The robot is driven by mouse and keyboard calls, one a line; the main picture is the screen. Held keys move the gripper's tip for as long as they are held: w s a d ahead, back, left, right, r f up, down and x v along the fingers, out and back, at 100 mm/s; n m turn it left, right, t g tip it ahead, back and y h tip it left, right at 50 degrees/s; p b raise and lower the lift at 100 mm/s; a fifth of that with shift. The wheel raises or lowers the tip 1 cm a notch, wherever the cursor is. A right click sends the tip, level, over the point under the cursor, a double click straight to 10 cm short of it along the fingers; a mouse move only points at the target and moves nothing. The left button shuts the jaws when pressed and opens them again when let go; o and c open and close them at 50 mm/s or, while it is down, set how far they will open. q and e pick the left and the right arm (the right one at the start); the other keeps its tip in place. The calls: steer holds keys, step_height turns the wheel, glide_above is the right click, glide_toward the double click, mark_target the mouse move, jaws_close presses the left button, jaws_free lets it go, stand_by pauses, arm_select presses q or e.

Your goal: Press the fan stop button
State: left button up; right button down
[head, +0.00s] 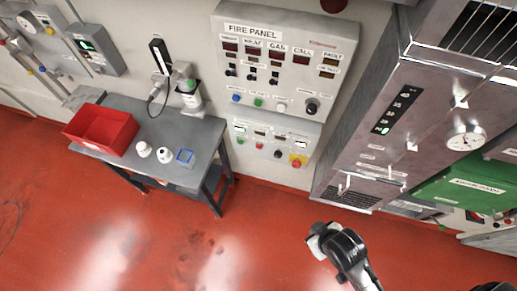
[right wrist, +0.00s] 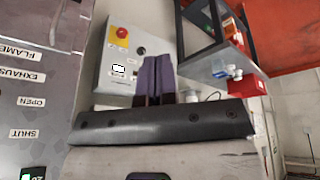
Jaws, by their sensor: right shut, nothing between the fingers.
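A grey control box (head: 262,148) hangs below the fire panel on the wall. My left gripper is not in view.
The fire panel (head: 300,85) is above the box. A metal cabinet (head: 375,150) with a gauge stands at the right. A grey table (head: 203,150) with a red bin (head: 125,133), white bottles and a blue item stands at the left. The red floor between is clear.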

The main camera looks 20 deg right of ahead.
mark_target(259, 146)
steer(key=w+f+n+t+h+b, duration=0.15)
steer(key=w+f+t+b, duration=0.45)
steer(key=w+f+b, duration=1.1)
steer(key=w+a+f+n+t+y+b, duration=0.1)
steer(key=w+a+f+n+t+b, duration=0.1)
steer(key=w, duration=0.5)
steer(key=w+a+f+n+t+y+b, duration=0.1)
steer(key=w+a+f+n+t+b, duration=0.1)
steer(key=w+f+b, duration=0.3)
steer(key=w+a+f+n+t+y+b, duration=0.1)
steer(key=w+a+f+n+t+b, duration=0.1)
steer(key=w+b, duration=0.4)
step_height(259, 146, down, 2)
steer(key=w+n, duration=0.1)
steer(key=w, duration=0.1)
steer(key=shift+w+f+n+t, duration=0.15)
steer(key=shift+w+n+t, duration=0.2)
steer(key=shift+t, duration=0.05)
steer(key=shift+y, duration=0.25)
steer(key=w+d+b, duration=0.2)
steer(key=w+d, duration=0.3)
steer(key=w, duration=0.1)
steer(key=shift+w+d, duration=0.2)
steer(key=shift+w, duration=0.2)
